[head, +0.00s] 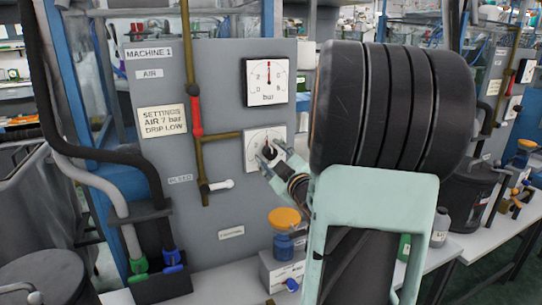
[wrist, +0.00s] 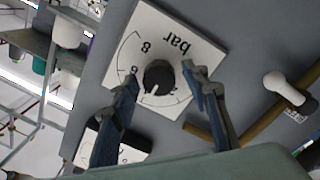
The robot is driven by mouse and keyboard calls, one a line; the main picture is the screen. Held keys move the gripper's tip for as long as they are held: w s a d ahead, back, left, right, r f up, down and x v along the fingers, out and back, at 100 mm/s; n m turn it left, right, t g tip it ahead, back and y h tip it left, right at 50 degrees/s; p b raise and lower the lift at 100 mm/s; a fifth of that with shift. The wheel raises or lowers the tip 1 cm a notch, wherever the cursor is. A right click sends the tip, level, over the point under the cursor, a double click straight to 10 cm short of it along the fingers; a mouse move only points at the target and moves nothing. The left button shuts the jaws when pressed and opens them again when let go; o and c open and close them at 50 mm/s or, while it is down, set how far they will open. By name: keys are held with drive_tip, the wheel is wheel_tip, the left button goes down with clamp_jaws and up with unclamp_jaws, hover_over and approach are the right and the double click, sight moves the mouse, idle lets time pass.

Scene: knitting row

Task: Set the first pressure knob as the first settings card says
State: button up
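The first settings card (head: 162,121) on the grey Machine 1 panel reads AIR 7 bar, DRIP LOW. The black pressure knob (wrist: 159,77) sits on a white bar dial plate (wrist: 186,38), which also shows below the gauge in the head view (head: 253,141). A white mark on the knob points downward in the wrist view, where the dial appears upside down. The gauge (head: 265,82) above has a red needle standing about upright. My gripper (wrist: 160,72) is open, with one finger on each side of the knob and small gaps visible. Whether either finger touches it is unclear.
Brown pipes with a red section (head: 195,115) run left of the dial. A white-handled valve (head: 219,185) sits lower left. Black and grey hoses (head: 115,155) hang at left. My arm hides the panel's right side.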

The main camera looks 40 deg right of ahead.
drive_tip(key=c, duration=1)
drive_tip(key=shift+o, duration=0.2)
drive_tip(key=shift+m, duration=0.3)
drive_tip(key=m+p, duration=0.1)
drive_tip(key=m, duration=0.2)
drive_tip(key=shift+r, duration=0.1)
drive_tip(key=m+p, duration=0.1)
drive_tip(key=m, duration=0.4)
drive_tip(key=shift+p, duration=0.3)
drive_tip(key=m+p, duration=0.1)
drive_tip(key=m, duration=0.3)
drive_tip(key=shift+d+y+p, duration=0.1)
drive_tip(key=shift+y+p, duration=0.3)
drive_tip(key=shift+s+m+p, duration=0.1)
drive_tip(key=shift+m+p, duration=0.85)
drive_tip(key=shift+m, duration=1.35)
